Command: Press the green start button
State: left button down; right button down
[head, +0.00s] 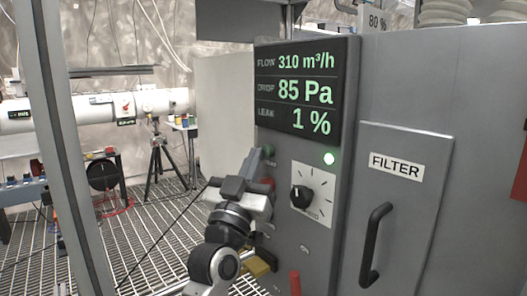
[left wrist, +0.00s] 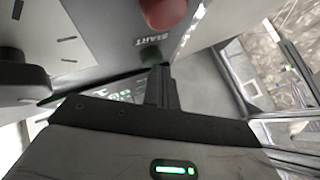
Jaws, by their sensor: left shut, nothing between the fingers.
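The green start button (left wrist: 150,54) sits by the START label in the left wrist view. It also shows small on the cabinet's panel in the head view (head: 268,150), partly hidden by my gripper. A red button (left wrist: 163,11) is beside it. My left gripper (head: 254,163) is shut and empty, its fingertips up against the panel's left part. In the left wrist view the fingertips (left wrist: 160,72) are right at the green button; I cannot tell whether they touch it. My right gripper is not in view.
A lit display (head: 300,92) reads 310 m³/h, 85 Pa and 1 %. A black knob (head: 301,197), a red handle (head: 295,283) and the FILTER door (head: 405,210) are close by. A post (head: 62,150) stands left.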

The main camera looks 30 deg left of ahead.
pick_arm(q)
jog(key=shift+s+a+p, duration=0.1)
jog(key=shift+s+a, duration=0.25)
jog(key=shift+s, duration=0.55)
jog(key=shift+s+a+p, duration=0.15)
jog(key=shift+s+a, duration=0.25)
jog(key=shift+s, duration=0.5)
jog(key=shift+s+a+p, duration=0.1)
jog(key=shift+s+a, duration=0.25)
jog(key=shift+s, duration=0.55)
